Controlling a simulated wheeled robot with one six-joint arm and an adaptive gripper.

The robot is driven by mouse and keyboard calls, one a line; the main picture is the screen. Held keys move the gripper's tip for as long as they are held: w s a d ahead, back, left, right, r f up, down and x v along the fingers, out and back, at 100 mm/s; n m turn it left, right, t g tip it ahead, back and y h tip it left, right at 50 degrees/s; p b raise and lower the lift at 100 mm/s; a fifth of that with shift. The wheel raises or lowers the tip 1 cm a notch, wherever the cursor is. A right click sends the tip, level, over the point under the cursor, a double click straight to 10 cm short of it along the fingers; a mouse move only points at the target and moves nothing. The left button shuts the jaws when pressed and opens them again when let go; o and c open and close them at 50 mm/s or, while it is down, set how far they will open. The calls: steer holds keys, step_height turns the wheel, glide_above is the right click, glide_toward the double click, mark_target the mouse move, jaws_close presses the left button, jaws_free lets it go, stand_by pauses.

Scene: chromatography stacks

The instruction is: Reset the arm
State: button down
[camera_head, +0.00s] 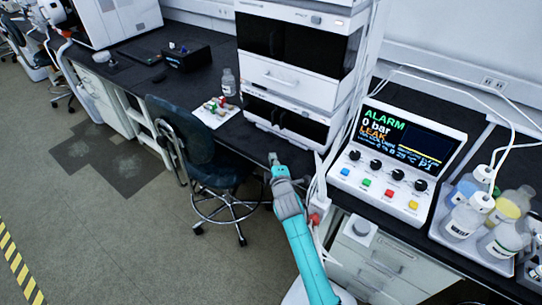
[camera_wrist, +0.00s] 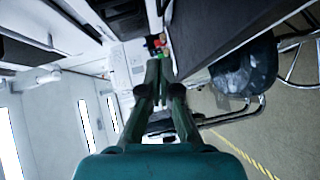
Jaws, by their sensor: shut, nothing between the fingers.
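My gripper (camera_head: 273,158) is at the end of my teal arm, near the front edge of the black bench in the head view. It points away from my body, toward the bench and the chromatography stack (camera_head: 297,75). In the wrist view my gripper (camera_wrist: 158,66) has its two dark fingers together at the tips, with nothing between them. No object is held.
A control box (camera_head: 398,158) reading ALARM, 0 bar and LEAK stands right of my arm. Bottles (camera_head: 468,218) sit in a tray at far right. A blue chair (camera_head: 190,140) is close on the left. White tubes hang beside my gripper. Open floor lies at left.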

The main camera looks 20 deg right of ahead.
steer(key=s+a+f+m+y, duration=0.1)
steer(key=s+f+m, duration=0.15)
steer(key=s, duration=0.85)
steer(key=s+a+f+m, duration=0.15)
steer(key=s+f, duration=0.25)
steer(key=s, duration=0.8)
steer(key=s+a+f+m+y, duration=0.1)
steer(key=s+f+m, duration=0.2)
steer(key=s, duration=0.8)
steer(key=s+r+m, duration=0.2)
steer(key=s+r, duration=0.3)
steer(key=s, duration=0.3)
steer(key=s+r+m+g, duration=0.1)
steer(key=s+r+m, duration=0.2)
steer(key=s, duration=0.6)
steer(key=s+r+m, duration=0.2)
steer(key=s+r, duration=0.5)
steer(key=s, duration=0.2)
steer(key=shift+a+r+m, duration=0.2)
steer(key=shift+r+m, duration=0.05)
steer(key=shift+m, duration=0.15)
